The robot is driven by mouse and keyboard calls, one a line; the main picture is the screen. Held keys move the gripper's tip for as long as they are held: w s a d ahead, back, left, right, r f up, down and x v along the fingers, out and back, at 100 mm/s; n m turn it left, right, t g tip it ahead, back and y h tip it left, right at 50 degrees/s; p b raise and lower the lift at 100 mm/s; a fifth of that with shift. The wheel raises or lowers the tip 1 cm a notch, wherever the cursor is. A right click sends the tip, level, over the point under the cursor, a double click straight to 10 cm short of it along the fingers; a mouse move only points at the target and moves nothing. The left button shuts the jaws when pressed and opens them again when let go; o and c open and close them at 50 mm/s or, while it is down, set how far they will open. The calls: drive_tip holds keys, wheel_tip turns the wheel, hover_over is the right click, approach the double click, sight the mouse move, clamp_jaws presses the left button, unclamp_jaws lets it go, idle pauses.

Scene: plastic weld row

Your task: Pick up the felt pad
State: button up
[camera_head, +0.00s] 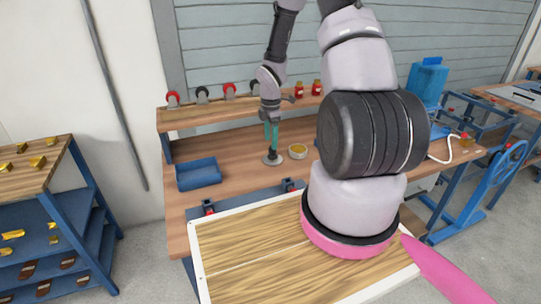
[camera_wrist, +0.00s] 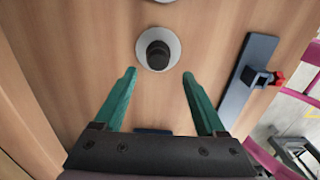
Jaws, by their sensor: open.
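A pale grey round disc with an upright black knob, which looks like the felt pad (camera_head: 272,160), stands on the wooden bench. In the wrist view the felt pad (camera_wrist: 144,58) is at the top centre, just beyond the fingertips. My gripper (camera_head: 271,140) points down above it with teal fingers. In the wrist view my gripper (camera_wrist: 159,74) is open, its fingers apart and nothing between them. The knob lines up with the gap between the fingers. I cannot tell the exact height of the fingertips over the knob.
A small round dish (camera_head: 298,151) sits close right of the disc. A blue tray (camera_head: 199,174) lies to the left. A dark clamp bar (camera_wrist: 248,80) with a red-tipped clamp is at the right in the wrist view. A shelf (camera_head: 200,116) holds several clamps and red jars behind.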

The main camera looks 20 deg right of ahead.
sight(273, 154)
drive_tip(key=f, duration=0.3)
drive_tip(key=d+f, duration=0.1)
drive_tip(key=f, duration=0.1)
drive_tip(key=shift+w+f, duration=0.2)
clamp_jaws()
